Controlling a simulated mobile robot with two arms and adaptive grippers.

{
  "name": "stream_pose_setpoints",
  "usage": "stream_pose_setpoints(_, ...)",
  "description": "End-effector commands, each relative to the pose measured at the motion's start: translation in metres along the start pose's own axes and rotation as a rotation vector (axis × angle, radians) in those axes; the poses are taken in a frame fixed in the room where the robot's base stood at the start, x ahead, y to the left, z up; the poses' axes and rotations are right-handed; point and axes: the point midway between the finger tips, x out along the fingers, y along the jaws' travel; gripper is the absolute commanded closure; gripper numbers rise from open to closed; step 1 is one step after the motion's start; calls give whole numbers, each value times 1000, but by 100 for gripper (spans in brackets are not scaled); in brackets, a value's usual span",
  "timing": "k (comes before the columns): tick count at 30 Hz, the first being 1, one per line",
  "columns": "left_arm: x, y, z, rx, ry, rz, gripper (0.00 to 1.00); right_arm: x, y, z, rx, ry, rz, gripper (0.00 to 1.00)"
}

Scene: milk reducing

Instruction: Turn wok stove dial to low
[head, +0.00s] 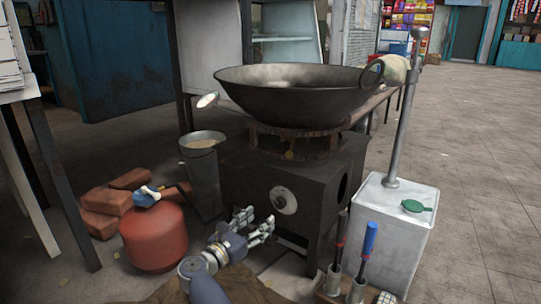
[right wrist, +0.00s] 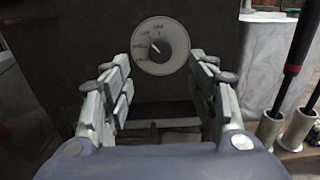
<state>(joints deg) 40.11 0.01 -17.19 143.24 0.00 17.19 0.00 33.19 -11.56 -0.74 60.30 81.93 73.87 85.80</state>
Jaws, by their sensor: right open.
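The stove dial (head: 283,200) is a round pale disc with a dark knob on the front of the black wok stove (head: 245,185). In the right wrist view the dial (right wrist: 160,46) shows small lettering and a white pointer aimed up and left; the exact setting is hard to read. A large dark wok (head: 300,95) sits on the stove. My right gripper (head: 258,226) is open and empty, in front of the stove and just below and left of the dial. In the right wrist view its fingers (right wrist: 160,88) are spread below the dial, apart from it. My left gripper is not visible.
A red gas cylinder (head: 153,237) and bricks (head: 108,202) stand left, beside a metal bucket (head: 203,165). A white canister (head: 388,230) with a tall rod stands right. Tools in holders (head: 350,270) are close on the front right.

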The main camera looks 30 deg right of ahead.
Motion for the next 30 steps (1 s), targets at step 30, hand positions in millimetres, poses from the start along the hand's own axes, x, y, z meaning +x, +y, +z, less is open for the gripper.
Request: stream_pose_setpoints(30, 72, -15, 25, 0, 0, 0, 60, -39, -73, 185, -498, -537, -74, 47)
